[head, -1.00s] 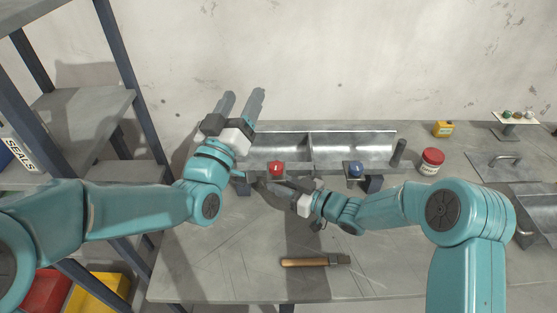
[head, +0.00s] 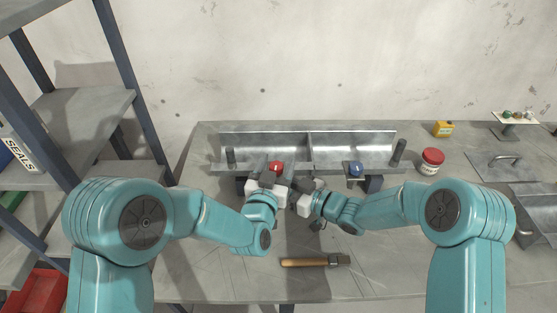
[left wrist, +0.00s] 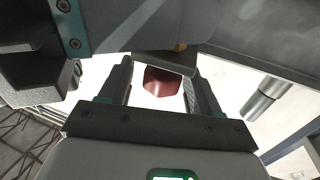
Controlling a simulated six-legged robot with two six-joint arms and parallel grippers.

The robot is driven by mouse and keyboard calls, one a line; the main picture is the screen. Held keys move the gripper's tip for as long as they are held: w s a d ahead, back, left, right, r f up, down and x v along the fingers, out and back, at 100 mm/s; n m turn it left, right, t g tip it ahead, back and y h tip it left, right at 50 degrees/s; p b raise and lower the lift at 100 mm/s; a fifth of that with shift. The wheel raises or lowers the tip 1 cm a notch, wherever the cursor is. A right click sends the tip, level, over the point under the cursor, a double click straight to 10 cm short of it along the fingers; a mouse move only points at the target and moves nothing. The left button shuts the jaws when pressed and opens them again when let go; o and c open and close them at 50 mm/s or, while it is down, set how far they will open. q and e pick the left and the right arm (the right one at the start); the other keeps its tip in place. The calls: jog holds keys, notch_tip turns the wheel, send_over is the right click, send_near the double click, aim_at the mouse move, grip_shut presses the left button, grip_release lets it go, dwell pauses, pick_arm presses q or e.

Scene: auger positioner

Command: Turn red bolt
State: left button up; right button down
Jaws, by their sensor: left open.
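The red bolt (head: 276,166) sits on the front edge of the metal trough (head: 350,140). My left gripper (head: 269,171) is at the red bolt in the head view, fingers pointing away from me. In the left wrist view the red bolt (left wrist: 163,82) shows between the two spread fingers (left wrist: 158,84), with a gap on each side. The left gripper is open. My right gripper (head: 300,194) is just right of and below the left one, close to the trough's front.
A wooden-handled tool (head: 315,262) lies at the table's front. A red jar (head: 431,161) and yellow box (head: 443,129) stand right. A shelf (head: 92,112) rises left.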

pick_arm(q)
jog(key=shift+x, duration=0.9)
jog(key=c, duration=1)
jog(key=shift+o, duration=0.2)
jog(key=shift+r+m+h, duration=0.1)
jog(key=shift+m+h, duration=0.2)
jog(key=shift+h, duration=0.3)
jog(key=m+g+h, duration=0.1)
jog(key=h, duration=0.1)
jog(key=m+g+h, duration=0.3)
jog(key=m+h, duration=0.1)
jog(key=h, duration=0.1)
jog(key=shift+s+d+g, duration=0.15)
jog(key=shift+d+g, duration=0.2)
jog(key=shift+g, duration=0.05)
jog(key=m+g+h, duration=0.2)
jog(key=m+g, duration=0.1)
jog(key=m+g+h, duration=0.1)
jog(key=g, duration=0.1)
jog(key=shift+s+d+r+h, duration=0.1)
jog(key=shift+s+d+h, duration=0.2)
jog(key=shift+h, duration=0.1)
jog(key=shift+s+m+g+h, duration=0.15)
jog(key=shift+m+g+h, duration=0.25)
jog(key=shift+m+g, duration=1)
jog(key=shift+g, duration=0.4)
